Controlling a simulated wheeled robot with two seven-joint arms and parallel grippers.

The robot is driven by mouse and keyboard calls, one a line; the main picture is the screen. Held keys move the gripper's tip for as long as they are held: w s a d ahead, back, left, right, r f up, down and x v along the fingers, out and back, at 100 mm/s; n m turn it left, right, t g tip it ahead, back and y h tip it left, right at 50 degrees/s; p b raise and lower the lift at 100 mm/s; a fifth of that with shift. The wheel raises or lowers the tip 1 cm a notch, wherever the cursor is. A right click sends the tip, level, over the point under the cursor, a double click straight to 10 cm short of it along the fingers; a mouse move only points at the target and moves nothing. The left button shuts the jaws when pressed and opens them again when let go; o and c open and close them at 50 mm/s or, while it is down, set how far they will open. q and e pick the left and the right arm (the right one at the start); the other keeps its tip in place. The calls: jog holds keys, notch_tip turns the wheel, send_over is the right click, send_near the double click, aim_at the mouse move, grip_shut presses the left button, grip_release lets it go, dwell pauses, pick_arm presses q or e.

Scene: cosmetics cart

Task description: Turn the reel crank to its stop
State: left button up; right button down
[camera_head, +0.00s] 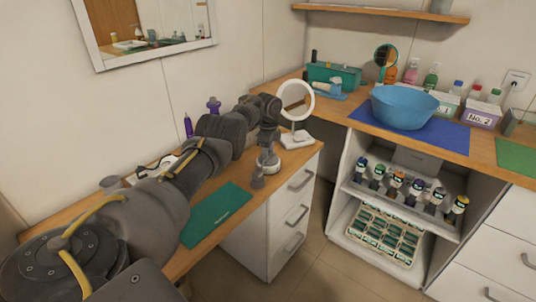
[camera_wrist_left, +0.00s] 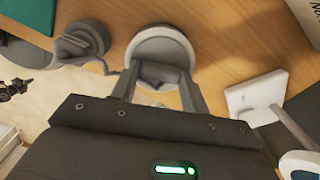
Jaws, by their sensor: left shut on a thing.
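The reel (camera_head: 268,161) is a grey round-based piece at the front edge of the left counter, by the drawer unit. In the left wrist view its pale round body (camera_wrist_left: 162,42) lies right between my fingers. My left gripper (camera_head: 268,148) reaches down onto it from above; in the wrist view its two fingers (camera_wrist_left: 160,92) straddle its near part and are shut on the crank, which is mostly hidden. A smaller dark grey round piece (camera_wrist_left: 84,40) sits beside it, with a thin curved arm towards the left finger. My right gripper is not in view.
A white round mirror (camera_head: 297,100) on a square base stands close to the right of the gripper. A green mat (camera_head: 217,212) lies to the left on the counter. A blue bowl (camera_head: 404,106) stands on the right counter; open floor lies between.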

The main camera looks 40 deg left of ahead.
pick_arm(q)
jog(key=shift+m, duration=0.5)
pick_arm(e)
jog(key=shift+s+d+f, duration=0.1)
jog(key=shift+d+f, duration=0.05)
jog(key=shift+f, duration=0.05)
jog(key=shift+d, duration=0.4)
pick_arm(q)
jog(key=o, duration=1)
jog(key=shift+r, duration=0.25)
notch_tip(320, 180, up, 10)
jog(key=shift+r, duration=0.2)
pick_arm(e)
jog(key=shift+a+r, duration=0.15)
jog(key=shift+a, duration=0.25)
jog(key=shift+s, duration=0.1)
